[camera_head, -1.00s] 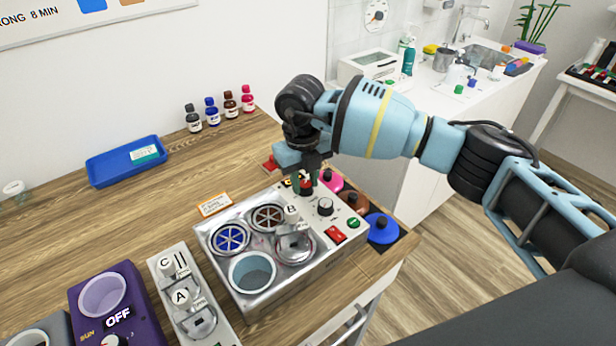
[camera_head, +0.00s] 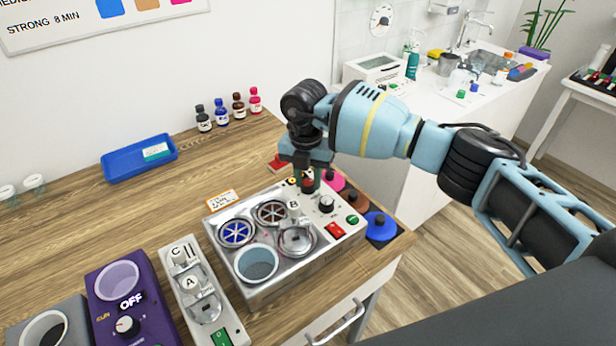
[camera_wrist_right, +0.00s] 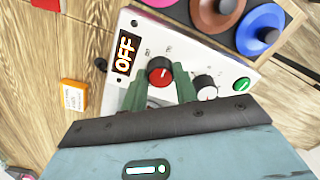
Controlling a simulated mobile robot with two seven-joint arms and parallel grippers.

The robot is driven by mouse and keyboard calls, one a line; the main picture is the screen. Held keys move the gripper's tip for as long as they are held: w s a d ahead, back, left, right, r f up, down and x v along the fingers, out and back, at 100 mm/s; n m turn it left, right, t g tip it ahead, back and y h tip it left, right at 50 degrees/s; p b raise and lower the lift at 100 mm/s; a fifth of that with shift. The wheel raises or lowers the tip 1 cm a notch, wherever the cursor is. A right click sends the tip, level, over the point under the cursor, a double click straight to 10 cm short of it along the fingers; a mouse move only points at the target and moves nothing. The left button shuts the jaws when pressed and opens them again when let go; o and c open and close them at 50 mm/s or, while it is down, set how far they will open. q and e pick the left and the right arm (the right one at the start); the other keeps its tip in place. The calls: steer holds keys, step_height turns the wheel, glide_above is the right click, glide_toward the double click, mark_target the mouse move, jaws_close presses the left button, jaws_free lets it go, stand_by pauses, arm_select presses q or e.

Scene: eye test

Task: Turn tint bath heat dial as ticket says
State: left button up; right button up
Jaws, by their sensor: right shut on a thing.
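The tint bath (camera_head: 262,290) is a silver box with several round wells and a control panel at its right end. In the right wrist view the panel (camera_wrist_right: 215,65) carries a dark display reading OFF (camera_wrist_right: 125,52), a red-capped dial (camera_wrist_right: 160,71) and a second dark knob (camera_wrist_right: 206,86) with a white pointer. My right gripper (camera_head: 307,184) is shut on the red-capped dial; its green fingers (camera_wrist_right: 160,85) sit either side of it. The dial's scale marks are too small to read. An orange-edged card (camera_head: 222,200) lies behind the bath; its writing is unreadable. My left gripper is out of view.
A blue tray (camera_head: 140,170) holding a small label lies at the back left. Several small bottles (camera_head: 221,113) stand by the wall. A grey unit (camera_head: 225,323) and a purple OFF device (camera_head: 105,290) stand left of the bath. Colored pots (camera_head: 381,225) line its right side.

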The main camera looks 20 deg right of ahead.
mark_target(307, 182)
steer(key=shift+w+r+m, duration=0.1)
steer(key=shift+r+m, duration=0.05)
steer(key=shift+m, duration=0.15)
steer(key=o, duration=1)
steer(key=shift+a+r, duration=0.1)
steer(key=shift+r, duration=3.75)
